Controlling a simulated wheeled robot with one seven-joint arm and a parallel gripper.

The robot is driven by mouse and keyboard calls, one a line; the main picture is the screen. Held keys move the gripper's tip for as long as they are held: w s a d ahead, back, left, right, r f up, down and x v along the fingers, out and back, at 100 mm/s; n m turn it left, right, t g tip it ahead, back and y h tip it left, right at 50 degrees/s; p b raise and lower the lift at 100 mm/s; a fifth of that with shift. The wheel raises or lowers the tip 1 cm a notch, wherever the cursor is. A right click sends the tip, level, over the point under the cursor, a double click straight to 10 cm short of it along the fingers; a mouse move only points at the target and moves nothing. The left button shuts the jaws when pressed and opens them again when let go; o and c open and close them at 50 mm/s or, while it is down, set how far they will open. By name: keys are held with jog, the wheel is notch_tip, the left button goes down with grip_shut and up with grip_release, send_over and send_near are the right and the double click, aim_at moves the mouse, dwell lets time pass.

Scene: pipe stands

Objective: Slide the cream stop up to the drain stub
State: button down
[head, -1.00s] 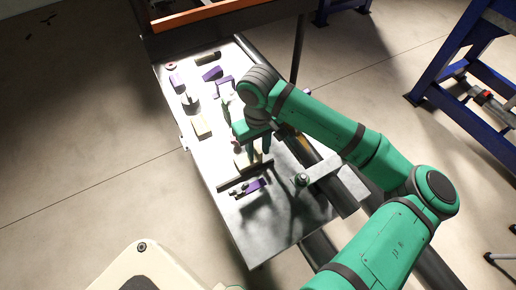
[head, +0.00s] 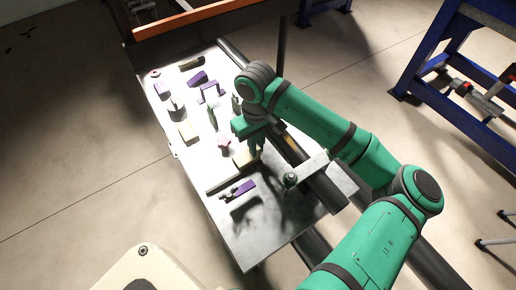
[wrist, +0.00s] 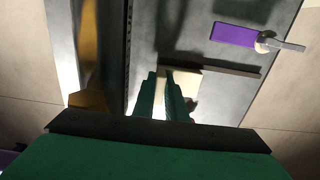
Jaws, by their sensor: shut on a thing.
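The cream stop (head: 243,160) is a pale block on the grey table, partly hidden by my fingers. It also shows in the wrist view (wrist: 188,85). My gripper (head: 257,150) points down with its fingertips at the block. In the wrist view my gripper (wrist: 166,80) has its fingers close together and shut on the stop. A short round fitting (head: 291,179) stands on a pale flat bracket to the right, apart from the stop. I cannot tell for sure whether this is the drain stub.
A dark bar (head: 225,181) and a purple block (head: 243,191) lie on the near side of the stop. A pinkish knobbed piece (head: 224,144) stands to its left. Several other small parts fill the far left of the table (head: 265,243). Its near end is clear.

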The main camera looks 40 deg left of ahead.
jog(key=shift+w, duration=0.1)
jog(key=c, duration=1.8)
grip_release()
notch_tip(320, 180, up, 11)
